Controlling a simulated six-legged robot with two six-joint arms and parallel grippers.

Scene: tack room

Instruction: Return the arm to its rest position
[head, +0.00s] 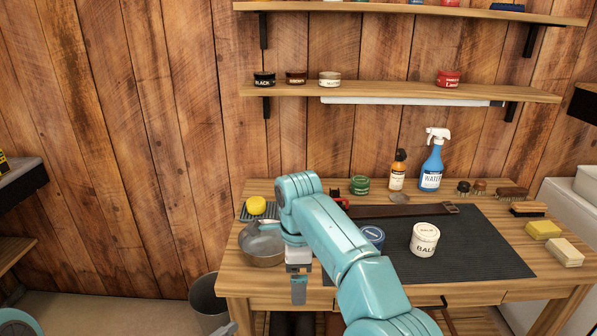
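My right arm reaches up from the bottom of the head view, over the front of the wooden table (511,290). A piece of my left arm shows in the bottom left corner. A grey-blue tip at the bottom edge looks like my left gripper (226,329); the rest is cut off.
On the dark mat (476,250) stand a white balm tin (424,239) and a blue tin (372,236), partly behind my arm. A strap (400,210), blue spray bottle (432,165), brushes and sponges (543,230) lie around. A grey bucket (208,300) stands left of the table.

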